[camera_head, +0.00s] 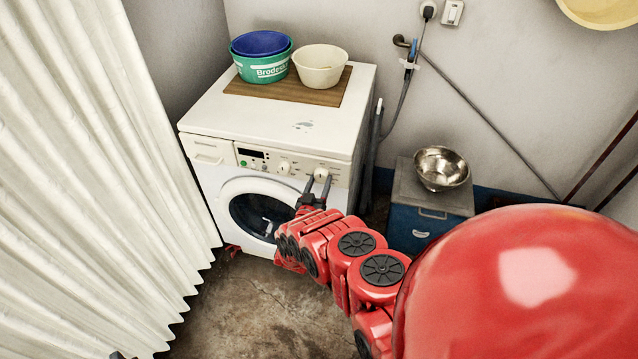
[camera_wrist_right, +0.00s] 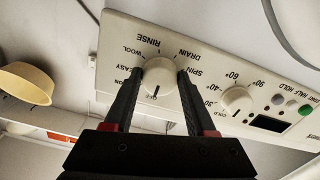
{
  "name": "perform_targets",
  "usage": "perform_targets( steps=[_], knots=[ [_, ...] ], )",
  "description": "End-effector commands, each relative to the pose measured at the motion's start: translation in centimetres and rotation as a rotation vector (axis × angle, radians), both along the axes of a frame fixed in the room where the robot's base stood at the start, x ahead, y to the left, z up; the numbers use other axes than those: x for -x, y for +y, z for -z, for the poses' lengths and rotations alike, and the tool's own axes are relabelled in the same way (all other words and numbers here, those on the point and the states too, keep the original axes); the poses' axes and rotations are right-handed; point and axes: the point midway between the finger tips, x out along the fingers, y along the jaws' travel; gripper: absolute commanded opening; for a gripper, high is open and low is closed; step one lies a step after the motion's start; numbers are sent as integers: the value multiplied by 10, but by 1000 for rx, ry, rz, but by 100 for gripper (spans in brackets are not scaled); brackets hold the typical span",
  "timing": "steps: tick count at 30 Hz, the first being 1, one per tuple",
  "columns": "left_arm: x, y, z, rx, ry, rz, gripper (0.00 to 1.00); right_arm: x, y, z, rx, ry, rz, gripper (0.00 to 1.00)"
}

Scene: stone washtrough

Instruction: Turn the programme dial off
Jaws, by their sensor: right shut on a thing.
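The white washing machine (camera_head: 270,115) stands against the wall, its control panel facing me. The programme dial (camera_head: 322,174) is the round white knob at the right of the panel. My right gripper (camera_head: 317,187) reaches it from below in the head view and is shut on it. In the right wrist view, upside down, the dial (camera_wrist_right: 159,78) sits between the two dark fingers of the gripper (camera_wrist_right: 159,82). A dark line on the dial points to a label that reads as OFF.
A temperature dial (camera_wrist_right: 237,100) sits beside the programme dial. A wooden board (camera_head: 290,92) with basins lies on the machine. A blue cabinet (camera_head: 415,215) with a steel bowl (camera_head: 441,168) stands right. A white curtain (camera_head: 90,170) hangs left.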

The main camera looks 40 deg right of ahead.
Motion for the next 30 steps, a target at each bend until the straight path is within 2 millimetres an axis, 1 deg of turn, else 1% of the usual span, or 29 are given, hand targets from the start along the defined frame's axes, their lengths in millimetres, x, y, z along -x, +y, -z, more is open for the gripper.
perform_targets(
  steps=[10, 11, 15, 16, 25, 30],
  knots=[
    [0, 0, 0, 0, 0, 0, 50, 0, 1, 0, 2, 3, -2, 0],
    [0, 0, 0, 0, 0, 0, 50, 0, 1, 0, 2, 3, -2, 60],
    [0, 0, 0, 0, 0, 0, 50, 0, 0, 0, 2, 3, -2, 85],
    [0, 0, 0, 0, 0, 0, 50, 0, 0, 0, 2, 3, -2, 86],
    [0, 0, 0, 0, 0, 0, 50, 1, 1, 0, 1, 2, -1, 86],
    [0, 0, -1, 0, 0, 0, 50, 9, 12, 1, -1, 4, -1, 86]
  ],
)
